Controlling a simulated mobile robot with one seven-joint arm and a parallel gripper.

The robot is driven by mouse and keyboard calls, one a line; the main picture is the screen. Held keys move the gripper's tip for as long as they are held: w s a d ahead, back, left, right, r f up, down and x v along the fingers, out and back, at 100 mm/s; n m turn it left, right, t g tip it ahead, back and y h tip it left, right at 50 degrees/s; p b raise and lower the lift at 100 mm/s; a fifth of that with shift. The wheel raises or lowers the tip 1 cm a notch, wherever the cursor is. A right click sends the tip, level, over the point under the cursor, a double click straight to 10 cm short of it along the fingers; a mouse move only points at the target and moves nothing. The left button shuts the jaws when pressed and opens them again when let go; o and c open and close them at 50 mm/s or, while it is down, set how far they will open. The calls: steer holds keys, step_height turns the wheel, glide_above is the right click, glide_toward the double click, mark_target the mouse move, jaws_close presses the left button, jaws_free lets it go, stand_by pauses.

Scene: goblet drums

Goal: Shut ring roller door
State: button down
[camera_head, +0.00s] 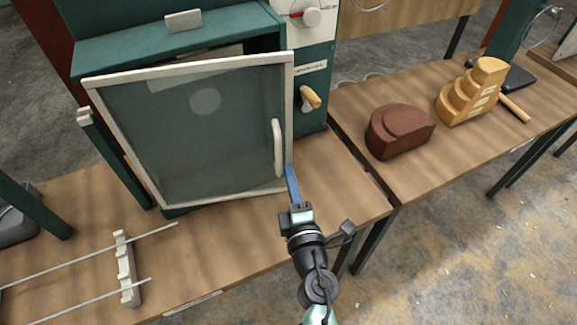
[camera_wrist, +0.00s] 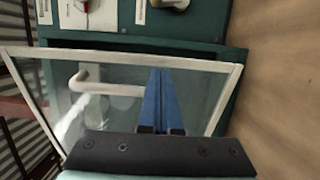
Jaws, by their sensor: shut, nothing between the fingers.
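The ring roller door (camera_head: 195,140) is a glass pane in a pale frame on the front of a green cabinet (camera_head: 180,45). It stands ajar, with a dark gap to the cabinet along its top. Its white bar handle (camera_head: 278,150) is near the right edge. My gripper (camera_head: 290,170) has blue fingers, shut and empty, just right of the handle's lower end by the door's right edge. In the wrist view the fingers (camera_wrist: 158,75) overlap the door glass (camera_wrist: 190,88) beside the handle (camera_wrist: 105,89). I cannot tell whether they touch the door.
A white notched rack with rods (camera_head: 126,268) lies at the front left. A brown block (camera_head: 398,132) and a stepped yellow block (camera_head: 470,93) stand on the right table.

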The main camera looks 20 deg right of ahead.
steer(key=shift+x, duration=1.25)
